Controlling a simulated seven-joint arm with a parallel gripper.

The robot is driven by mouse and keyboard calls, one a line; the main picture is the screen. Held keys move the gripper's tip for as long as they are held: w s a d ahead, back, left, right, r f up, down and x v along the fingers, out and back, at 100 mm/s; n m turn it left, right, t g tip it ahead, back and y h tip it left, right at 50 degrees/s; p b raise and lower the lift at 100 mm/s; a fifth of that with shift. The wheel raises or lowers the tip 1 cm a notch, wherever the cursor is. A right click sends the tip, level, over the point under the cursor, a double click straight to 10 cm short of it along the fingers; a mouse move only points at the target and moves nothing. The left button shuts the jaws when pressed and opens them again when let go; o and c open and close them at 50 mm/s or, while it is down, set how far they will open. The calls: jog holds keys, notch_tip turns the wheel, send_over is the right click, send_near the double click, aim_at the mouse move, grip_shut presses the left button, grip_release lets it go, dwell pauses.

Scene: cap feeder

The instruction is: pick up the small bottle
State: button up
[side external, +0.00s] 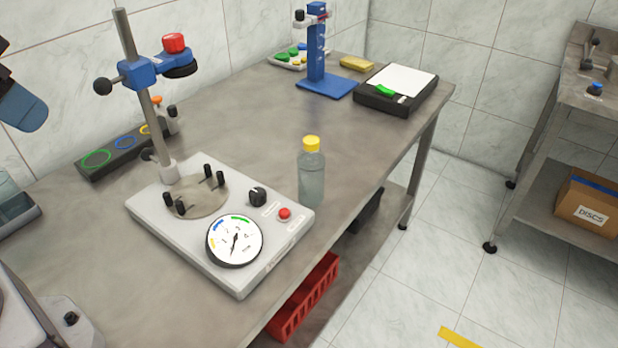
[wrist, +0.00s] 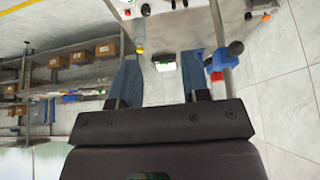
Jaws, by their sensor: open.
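The small bottle (side external: 312,180) is clear with a yellow cap and stands upright on the steel table, beside the right corner of the tester base. In the side external view, only a blue part of my gripper shows, at the upper left edge, far from the bottle. In the wrist view my gripper (wrist: 161,78) is open, with two blue fingers apart and nothing between them. A small yellow spot near the left fingertip there may be the bottle's cap; I cannot tell.
The grey tester base (side external: 270,262) has a dial, pegs and a post with a blue clamp (side external: 140,72). A blue stand (side external: 318,60) and a black scale (side external: 398,92) are at the back of the table (side external: 250,110). The table is clear behind the bottle.

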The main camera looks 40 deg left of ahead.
jog(key=o, duration=0.4)
jog(key=n+g+h, duration=0.3)
jog(key=n+h, duration=0.1)
jog(key=n, duration=2.1)
send_near(311, 139)
jog(key=shift+n, duration=0.3)
jog(key=x, duration=0.5)
jog(key=shift+s+d, duration=0.3)
jog(key=shift+s, duration=0.1)
jog(key=shift+y, duration=0.3)
jog(key=shift+w+x, duration=0.2)
jog(key=shift+x, duration=1.15)
jog(key=shift+w+x, duration=0.15)
jog(key=shift+x, duration=1.15)
